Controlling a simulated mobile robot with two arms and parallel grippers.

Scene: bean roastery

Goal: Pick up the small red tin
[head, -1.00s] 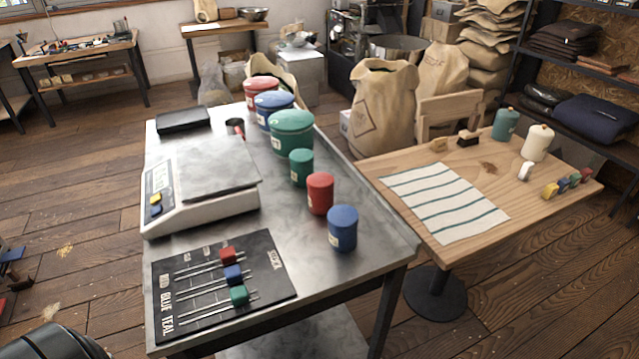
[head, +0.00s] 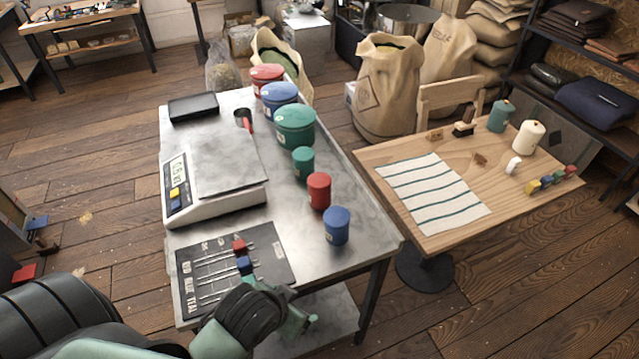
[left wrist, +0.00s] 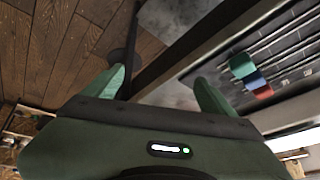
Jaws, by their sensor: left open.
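The small red tin (head: 319,190) stands upright on the steel table, between the small teal tin (head: 303,162) and the small blue tin (head: 336,225). My left gripper (head: 309,321) is at the table's front edge, nearer the camera than the blue tin and well short of the red tin. In the left wrist view its two green fingers (left wrist: 160,85) are apart with nothing between them. The red tin does not show in the left wrist view. My right gripper is in neither view.
Large red, blue and teal canisters (head: 295,127) stand behind the small tins. A scale (head: 205,185) and a black slider board (head: 215,270) are on the table's left side. A wooden table (head: 470,165) with a striped cloth (head: 430,195) stands to the right.

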